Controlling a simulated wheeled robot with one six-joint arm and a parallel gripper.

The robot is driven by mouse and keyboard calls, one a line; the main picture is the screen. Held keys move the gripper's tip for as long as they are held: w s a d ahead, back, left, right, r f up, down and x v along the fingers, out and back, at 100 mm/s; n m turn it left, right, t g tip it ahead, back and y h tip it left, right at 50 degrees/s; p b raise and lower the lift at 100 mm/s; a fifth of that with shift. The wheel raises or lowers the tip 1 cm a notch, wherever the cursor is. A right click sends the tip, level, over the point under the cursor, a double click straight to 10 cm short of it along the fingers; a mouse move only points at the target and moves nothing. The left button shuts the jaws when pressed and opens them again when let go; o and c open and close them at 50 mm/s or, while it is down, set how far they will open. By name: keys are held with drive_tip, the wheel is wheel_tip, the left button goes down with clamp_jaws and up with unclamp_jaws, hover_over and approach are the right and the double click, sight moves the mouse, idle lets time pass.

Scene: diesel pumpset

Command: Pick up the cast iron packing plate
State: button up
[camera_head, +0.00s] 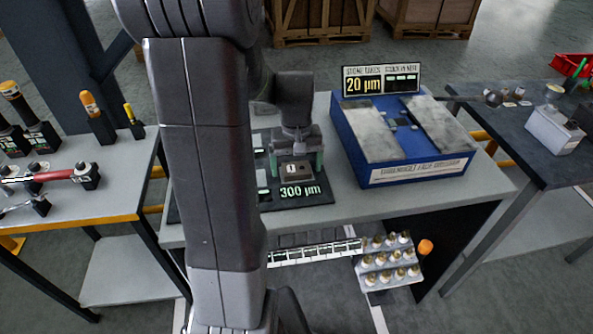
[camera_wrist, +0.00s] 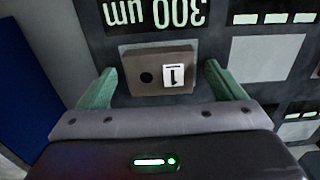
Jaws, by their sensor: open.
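The packing plate (camera_wrist: 148,78) is a small brown-grey block with a dark hole and a white tag marked 1. It lies on a light pad of the dark board by the "300 µm" label; the head view shows it too (camera_head: 291,171). My gripper (camera_wrist: 158,82) is open, with one green finger on each side of the plate. There is a gap between each finger and the plate. In the head view my gripper (camera_head: 294,163) hangs just above the board, and my arm hides part of the board's left side.
A blue fixture (camera_head: 400,145) with grey slabs and a "20 µm" sign stands right of the board. A rack of small bottles (camera_head: 388,262) sits below the table's front edge. A side table with tools (camera_head: 60,178) is on the left; a dark bench (camera_head: 545,130) is on the right.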

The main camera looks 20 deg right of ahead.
sight(297, 168)
drive_tip(key=c, duration=1.4)
drive_tip(key=shift+o, duration=0.2)
wheel_tip(297, 168, up, 10)
drive_tip(key=shift+p, duration=0.4)
drive_tip(key=shift+d+r, duration=0.1)
drive_tip(key=shift+r, duration=0.05)
